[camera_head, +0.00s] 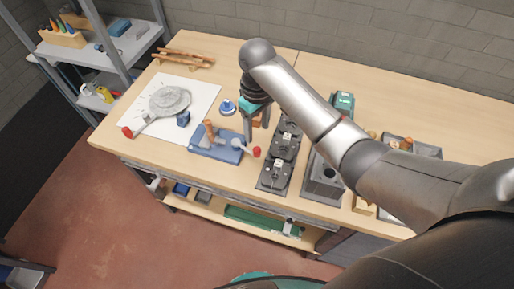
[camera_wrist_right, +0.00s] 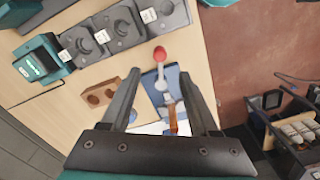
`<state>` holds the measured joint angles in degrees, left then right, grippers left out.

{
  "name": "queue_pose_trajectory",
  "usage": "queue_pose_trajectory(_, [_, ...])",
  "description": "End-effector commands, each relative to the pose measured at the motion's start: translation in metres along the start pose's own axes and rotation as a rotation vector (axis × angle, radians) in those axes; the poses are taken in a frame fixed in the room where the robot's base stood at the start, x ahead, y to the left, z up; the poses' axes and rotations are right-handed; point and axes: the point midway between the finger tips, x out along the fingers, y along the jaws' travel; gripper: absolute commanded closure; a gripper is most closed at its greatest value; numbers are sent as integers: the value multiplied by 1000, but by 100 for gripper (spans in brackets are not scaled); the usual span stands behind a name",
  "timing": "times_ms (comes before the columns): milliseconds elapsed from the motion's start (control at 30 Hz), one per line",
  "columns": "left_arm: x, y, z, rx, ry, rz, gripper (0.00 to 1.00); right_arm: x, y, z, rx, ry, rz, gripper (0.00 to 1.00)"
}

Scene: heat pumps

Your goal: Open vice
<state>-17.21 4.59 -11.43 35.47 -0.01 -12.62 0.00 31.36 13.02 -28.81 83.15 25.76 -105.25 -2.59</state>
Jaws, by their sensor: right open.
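The blue vice (camera_head: 228,155) sits near the front edge of the workbench, with a grey lever ending in a red knob (camera_head: 257,152). An orange-brown piece (camera_head: 209,130) stands at the vice; I cannot tell whether it is clamped. My right gripper (camera_head: 257,126) points down, open and empty, just behind and to the right of the vice. In the wrist view the vice (camera_wrist_right: 153,97), its red knob (camera_wrist_right: 159,53) and the orange-brown piece (camera_wrist_right: 173,118) show between and beyond the open fingers (camera_wrist_right: 158,82). No contact with the lever shows. My left gripper is out of view.
Dark grey units (camera_head: 275,175) stand in a row right of the vice. A wooden block with holes (camera_wrist_right: 100,92) lies near my right gripper. A white sheet (camera_head: 150,92) with a grey round part lies to the left. A shelf rack (camera_head: 115,50) stands beyond the bench's left end.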

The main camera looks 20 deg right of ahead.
Motion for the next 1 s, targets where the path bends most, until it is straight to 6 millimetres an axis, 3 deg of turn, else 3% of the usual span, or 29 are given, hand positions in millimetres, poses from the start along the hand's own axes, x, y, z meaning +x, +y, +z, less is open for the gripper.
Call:
queue_pose_trajectory(200, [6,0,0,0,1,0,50,51,-1,1,0,-4,-1,38])
queue_pose_trajectory(400, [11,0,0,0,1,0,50,84,0,0,1,-1,0,38])
queue_pose_trajectory(600, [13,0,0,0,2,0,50,100,0,0,0,1,1,38])
queue_pose_trajectory(933, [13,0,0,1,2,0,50,102,0,0,0,2,1,38])
queue_pose_trajectory(1000, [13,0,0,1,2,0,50,102,0,0,0,2,1,45])
